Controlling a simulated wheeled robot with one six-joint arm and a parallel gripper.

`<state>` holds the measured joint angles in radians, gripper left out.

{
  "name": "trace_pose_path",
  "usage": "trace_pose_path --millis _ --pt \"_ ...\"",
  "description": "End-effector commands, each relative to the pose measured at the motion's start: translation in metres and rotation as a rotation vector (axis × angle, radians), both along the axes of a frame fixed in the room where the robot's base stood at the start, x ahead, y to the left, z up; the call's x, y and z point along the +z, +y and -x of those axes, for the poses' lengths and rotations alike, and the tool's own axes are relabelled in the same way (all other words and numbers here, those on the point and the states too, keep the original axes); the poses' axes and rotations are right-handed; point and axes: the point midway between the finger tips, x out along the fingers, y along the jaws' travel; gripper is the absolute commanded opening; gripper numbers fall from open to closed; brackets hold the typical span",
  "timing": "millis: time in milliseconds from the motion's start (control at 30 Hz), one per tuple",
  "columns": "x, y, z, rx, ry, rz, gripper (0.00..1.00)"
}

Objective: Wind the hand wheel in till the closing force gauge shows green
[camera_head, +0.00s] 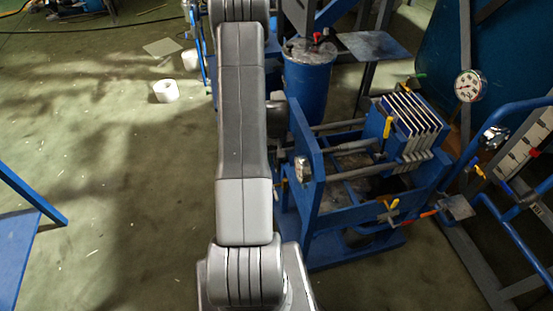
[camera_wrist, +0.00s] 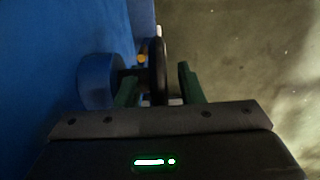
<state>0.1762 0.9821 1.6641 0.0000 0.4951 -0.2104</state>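The blue plate press (camera_head: 318,195) stands right of my arm in the head view, with several pale plates (camera_head: 412,115) at its far right end. The hand wheel (camera_wrist: 158,70) shows edge-on as a dark rim in the wrist view, beside a blue round housing (camera_wrist: 97,80). My gripper (camera_wrist: 157,84) is open, with one green finger on each side of the rim. A gap shows right of the rim; contact on the left is unclear. My arm hides the gripper in the head view. A small metal fitting (camera_head: 303,169) sits on the press's near end; I cannot tell whether it is the closing force gauge, and no green reading shows.
A white dial gauge (camera_head: 468,85) stands behind the press, its reading too small to tell. A blue drum (camera_head: 308,80) stands behind the press's left end. Blue pipe frames (camera_head: 510,110) crowd the right. The floor (camera_head: 110,170) at left is mostly open, with white rolls (camera_head: 166,91).

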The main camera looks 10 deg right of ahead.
Motion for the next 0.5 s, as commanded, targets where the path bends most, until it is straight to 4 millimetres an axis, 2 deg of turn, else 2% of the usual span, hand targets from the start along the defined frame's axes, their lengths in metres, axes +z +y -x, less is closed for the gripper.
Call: trace_pose_path --millis 233,267,400,433,500 --pt "-0.0005 0.0 -0.0001 0.0 0.0 0.0 0.35" --pt "-0.0004 0.0 -0.0001 0.0 0.0 0.0 0.31" --pt "-0.0004 0.0 0.0 0.0 0.0 0.0 0.03" --pt "-0.0004 0.0 -0.0001 0.0 0.0 0.0 0.0" --pt "-0.0003 0.0 0.0 0.0 0.0 0.0 0.0"
